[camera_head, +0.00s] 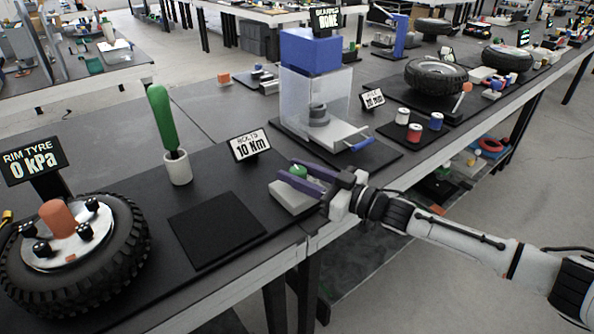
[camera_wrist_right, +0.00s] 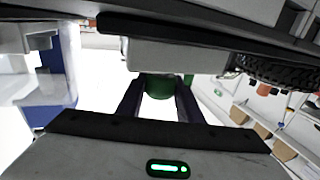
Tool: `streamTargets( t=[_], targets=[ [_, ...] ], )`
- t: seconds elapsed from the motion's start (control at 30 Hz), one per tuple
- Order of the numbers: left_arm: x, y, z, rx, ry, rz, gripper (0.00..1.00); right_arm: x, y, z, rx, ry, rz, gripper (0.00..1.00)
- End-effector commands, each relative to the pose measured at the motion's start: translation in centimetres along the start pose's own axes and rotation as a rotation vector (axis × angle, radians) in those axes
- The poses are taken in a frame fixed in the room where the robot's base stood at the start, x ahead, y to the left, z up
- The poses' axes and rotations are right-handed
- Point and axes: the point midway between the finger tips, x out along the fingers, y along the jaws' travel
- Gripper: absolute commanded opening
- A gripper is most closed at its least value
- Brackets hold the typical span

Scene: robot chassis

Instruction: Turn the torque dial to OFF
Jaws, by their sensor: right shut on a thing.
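The torque dial (camera_head: 299,170) is a small green knob on a light grey box (camera_head: 289,197) on the bench. A tilted sign (camera_head: 249,145) just left of it reads 10 Nm. My right gripper (camera_head: 301,177) reaches in from the right, its purple fingers on either side of the knob and shut on it. The dial's markings and pointer cannot be read. My left gripper is not in view.
A black square mat (camera_head: 217,227) lies left of the box. A green-handled tool stands in a white cup (camera_head: 178,168). A tyre (camera_head: 75,255) lies at the left. A blue-topped press (camera_head: 315,85) stands behind, with several cans to its right.

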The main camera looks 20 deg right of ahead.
Motion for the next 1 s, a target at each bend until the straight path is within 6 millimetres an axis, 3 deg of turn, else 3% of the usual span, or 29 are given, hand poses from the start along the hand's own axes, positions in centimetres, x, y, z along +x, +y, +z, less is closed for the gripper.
streamTargets(
  t=[0.5, 1.0],
  targets=[
    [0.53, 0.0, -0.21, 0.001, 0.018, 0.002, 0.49, 0.03, 0.14, 0.05, -0.001, 0.001, -0.256, 0.1],
    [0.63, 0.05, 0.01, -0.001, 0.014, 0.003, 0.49, 0.01, 0.03, -0.03, 0.001, 0.001, -0.293, 0.1]
  ],
)
